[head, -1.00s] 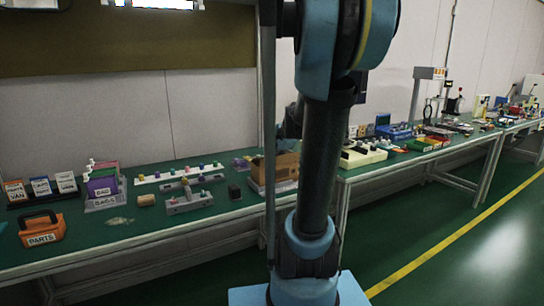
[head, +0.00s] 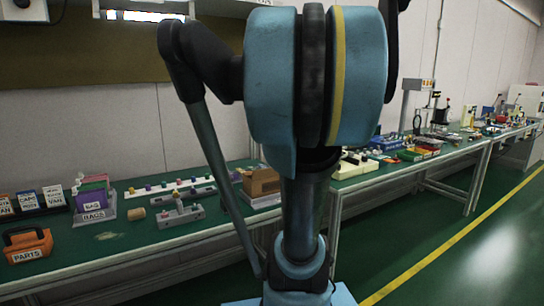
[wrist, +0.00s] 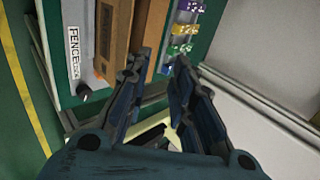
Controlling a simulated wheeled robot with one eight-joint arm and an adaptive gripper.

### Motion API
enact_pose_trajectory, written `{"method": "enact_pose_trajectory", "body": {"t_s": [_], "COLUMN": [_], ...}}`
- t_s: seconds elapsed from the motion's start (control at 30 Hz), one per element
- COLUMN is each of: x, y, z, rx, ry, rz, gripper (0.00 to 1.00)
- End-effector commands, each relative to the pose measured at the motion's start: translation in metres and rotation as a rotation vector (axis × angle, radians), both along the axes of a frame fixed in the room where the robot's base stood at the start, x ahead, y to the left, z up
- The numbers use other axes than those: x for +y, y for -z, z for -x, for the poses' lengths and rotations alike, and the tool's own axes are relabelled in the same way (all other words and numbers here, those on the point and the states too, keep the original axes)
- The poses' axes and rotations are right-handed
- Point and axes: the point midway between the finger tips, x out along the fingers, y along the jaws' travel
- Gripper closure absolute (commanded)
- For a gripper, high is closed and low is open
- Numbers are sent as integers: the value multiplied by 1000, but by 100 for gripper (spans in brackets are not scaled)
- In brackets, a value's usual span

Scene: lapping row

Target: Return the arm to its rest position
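My arm (head: 318,80) rises in the middle of the head view, with its blue and black links folded in front of the bench. My gripper (wrist: 162,82) shows in the wrist view with its two dark fingers apart and nothing between them. Beyond the fingers are the bench's green top and a brown box-like piece beside a label reading "FENCE". In the head view my gripper cannot be made out.
The green bench (head: 150,238) runs along the wall. It holds an orange PARTS case (head: 27,245), a bag rack (head: 94,200), a wooden box (head: 261,186) and a grey fixture (head: 180,216). The floor right of the yellow line (head: 450,237) is clear.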

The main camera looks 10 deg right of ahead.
Motion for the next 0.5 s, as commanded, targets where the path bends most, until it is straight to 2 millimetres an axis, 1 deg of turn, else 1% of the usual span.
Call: {"method": "enact_pose_trajectory", "body": {"t_s": [0.37, 0.47, 0.5], "x": [1, 8, 14], "y": [1, 12, 20], "z": [2, 14, 23], "rx": [2, 17, 28], "ry": [-6, -58, -100], "rz": [4, 45, 77], "gripper": [78, 78, 78]}}
